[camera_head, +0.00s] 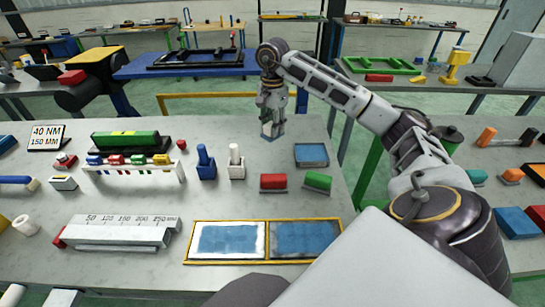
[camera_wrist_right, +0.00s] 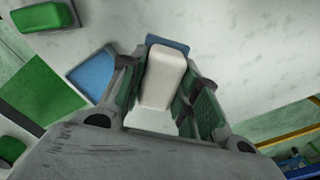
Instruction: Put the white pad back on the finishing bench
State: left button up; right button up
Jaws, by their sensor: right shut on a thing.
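My right gripper (camera_head: 271,128) is over the far edge area of the near grey bench (camera_head: 225,205). It is shut on a white pad with a blue base. The white pad (camera_wrist_right: 163,77) shows between the two fingers in the right wrist view, where the gripper (camera_wrist_right: 165,90) also shows. In the head view the fingers mostly hide the pad. Whether it touches the bench top is unclear. No bench can be read as labelled for finishing. My left gripper is not in view.
A blue-topped tray (camera_head: 311,155) lies right of the gripper, with a red block (camera_head: 273,182) and green block (camera_head: 317,182) nearer. Blue (camera_head: 206,163) and white (camera_head: 236,162) upright pieces stand to the left. A yellow-framed tray (camera_head: 264,222) lies in front.

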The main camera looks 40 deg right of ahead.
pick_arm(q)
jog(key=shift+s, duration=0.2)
pick_arm(e)
jog(key=shift+f, duration=0.65)
notch_tip(320, 180, down, 4)
jog(key=shift+f, duration=0.45)
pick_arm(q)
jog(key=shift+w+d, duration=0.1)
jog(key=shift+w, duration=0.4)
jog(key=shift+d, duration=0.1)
pick_arm(e)
jog(key=shift+f, duration=1.9)
jog(key=shift+f, duration=0.1)
